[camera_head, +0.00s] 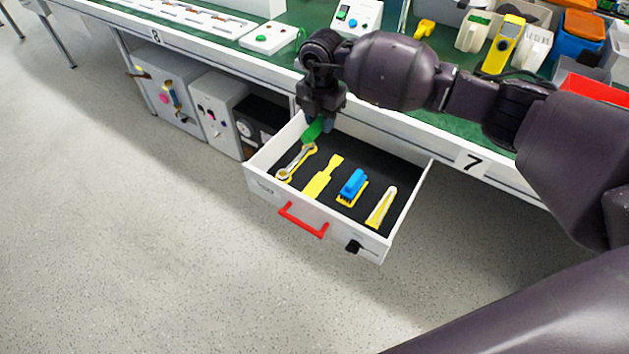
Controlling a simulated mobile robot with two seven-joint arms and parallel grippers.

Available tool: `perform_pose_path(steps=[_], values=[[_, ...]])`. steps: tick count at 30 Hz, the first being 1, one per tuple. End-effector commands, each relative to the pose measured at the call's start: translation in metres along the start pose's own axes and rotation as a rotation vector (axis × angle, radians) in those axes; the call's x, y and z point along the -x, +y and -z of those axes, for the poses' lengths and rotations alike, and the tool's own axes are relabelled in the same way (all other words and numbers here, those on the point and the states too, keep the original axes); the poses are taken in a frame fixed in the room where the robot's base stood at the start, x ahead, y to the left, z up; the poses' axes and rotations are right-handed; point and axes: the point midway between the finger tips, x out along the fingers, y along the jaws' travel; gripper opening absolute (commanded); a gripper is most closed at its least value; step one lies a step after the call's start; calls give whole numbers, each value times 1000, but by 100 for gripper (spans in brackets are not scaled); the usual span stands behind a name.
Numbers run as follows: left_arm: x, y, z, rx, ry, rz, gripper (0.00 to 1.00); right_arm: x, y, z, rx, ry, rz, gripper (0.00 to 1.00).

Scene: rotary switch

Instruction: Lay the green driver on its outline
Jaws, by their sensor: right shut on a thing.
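The green driver (313,131) is in my right gripper (322,124), over the back left part of the open white drawer (262,185). The jaws are shut on it, and the gripper hides part of it. Its green handle shows just above the wrench (296,163); I cannot tell whether they touch. A bare yellow driver-shaped outline (322,180) lies on the drawer's dark floor, right of the wrench and in front of the gripper. My left gripper is not in view.
The wrench and a blue brush (353,184) lie on yellow shapes. A pale, narrow piece (382,207) lies at the right on yellow. The drawer has a red handle (303,221) and raised walls. The green bench (455,120) behind holds several devices.

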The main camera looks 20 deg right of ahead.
Motion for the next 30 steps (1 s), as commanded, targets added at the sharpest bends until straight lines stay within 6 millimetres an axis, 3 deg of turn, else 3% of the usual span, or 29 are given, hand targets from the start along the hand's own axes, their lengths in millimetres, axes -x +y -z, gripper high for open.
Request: perform_pose_path(steps=[5,18,22,30], values=[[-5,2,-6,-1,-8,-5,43,-28,-1,1,-19,7,7,2],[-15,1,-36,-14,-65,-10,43,-124,-2,2,-17,8,11,2],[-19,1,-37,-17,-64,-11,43,-140,-2,1,-17,6,8,2],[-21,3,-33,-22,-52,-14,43,-152,-1,1,-16,3,3,2]])
